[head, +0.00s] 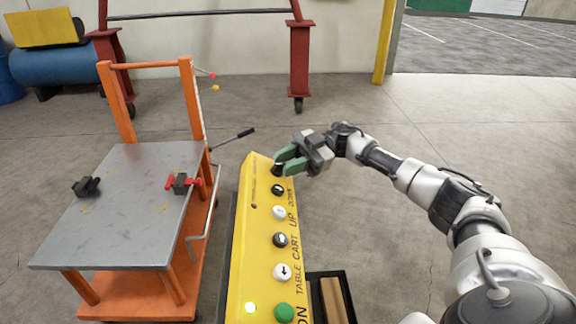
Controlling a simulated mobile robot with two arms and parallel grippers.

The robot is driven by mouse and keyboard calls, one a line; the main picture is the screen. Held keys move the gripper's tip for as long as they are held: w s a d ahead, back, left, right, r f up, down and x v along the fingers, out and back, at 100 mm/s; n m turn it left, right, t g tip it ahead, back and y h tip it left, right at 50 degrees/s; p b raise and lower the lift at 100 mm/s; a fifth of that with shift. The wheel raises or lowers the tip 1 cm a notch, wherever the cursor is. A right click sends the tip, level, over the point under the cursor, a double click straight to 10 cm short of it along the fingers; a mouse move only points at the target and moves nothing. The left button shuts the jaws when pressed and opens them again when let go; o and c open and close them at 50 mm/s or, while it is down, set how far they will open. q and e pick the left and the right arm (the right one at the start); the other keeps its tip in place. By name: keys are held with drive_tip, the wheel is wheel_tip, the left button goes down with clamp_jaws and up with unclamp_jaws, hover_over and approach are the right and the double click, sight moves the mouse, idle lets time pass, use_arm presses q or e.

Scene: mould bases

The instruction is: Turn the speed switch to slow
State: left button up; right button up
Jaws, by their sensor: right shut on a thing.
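A yellow control panel (246,240) stands in the middle of the head view. A black knob (277,170) sits at its far end, partly hidden by my gripper; I take it to be the speed switch. Its setting and any slow marking cannot be read. My right gripper (283,162), with green fingers, reaches in from the right and is shut on this knob. My left gripper is not in view.
An orange cart with a grey table top (130,215) stands left. A black tray (343,290) lies right of the panel.

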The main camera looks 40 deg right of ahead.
drive_tip(key=shift+r, duration=0.1)
idle(0.3)
drive_tip(key=o, duration=0.6)
drive_tip(key=shift+d+b, duration=1.4)
drive_tip(key=shift+d, duration=4)
